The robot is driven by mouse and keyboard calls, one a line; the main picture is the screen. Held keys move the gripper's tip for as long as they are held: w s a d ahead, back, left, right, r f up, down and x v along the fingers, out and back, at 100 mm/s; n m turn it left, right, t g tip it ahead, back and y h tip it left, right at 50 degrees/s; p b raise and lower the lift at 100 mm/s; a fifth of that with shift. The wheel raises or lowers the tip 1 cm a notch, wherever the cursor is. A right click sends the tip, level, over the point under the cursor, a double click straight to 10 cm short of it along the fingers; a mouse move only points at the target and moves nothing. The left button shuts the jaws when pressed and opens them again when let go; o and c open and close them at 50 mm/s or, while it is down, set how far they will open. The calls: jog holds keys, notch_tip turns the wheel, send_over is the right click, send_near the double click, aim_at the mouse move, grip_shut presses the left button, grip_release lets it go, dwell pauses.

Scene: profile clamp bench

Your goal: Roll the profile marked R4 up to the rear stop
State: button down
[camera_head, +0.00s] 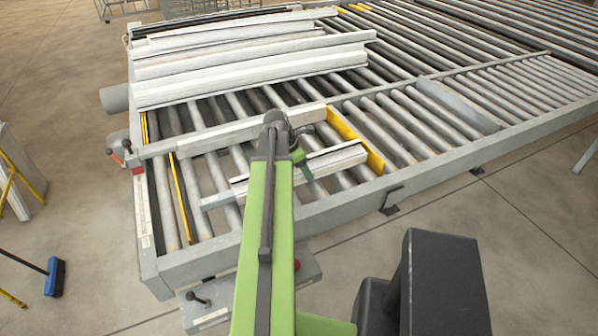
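A short white profile (335,160) lies across the rollers in the near part of the bench, just beyond the front rail. A second pale bar (215,138) lies behind it, roughly parallel. No R4 mark is readable on either, and I cannot tell which part is the rear stop. My gripper (301,152) is at the end of my green arm, above or at the near profile's middle. My arm hides part of both bars. The fingers are too small and too covered to show whether they are open or touching the profile.
Several long white profiles (250,65) lie stacked on the rear rollers. A yellow plate (355,140) stands at the right of the near profile. Clamp levers (122,150) sit at the left rail. A roller conveyor (450,100) extends right. A blue broom (55,277) is on the floor.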

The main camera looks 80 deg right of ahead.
jog(key=shift+s+d, duration=0.6)
jog(key=shift+s, duration=0.1)
jog(key=shift+c, duration=1.2)
grip_release()
jog(key=shift+s, duration=0.1)
jog(key=p+v, duration=1.6)
jog(key=v, duration=0.1)
jog(key=shift+r, duration=0.1)
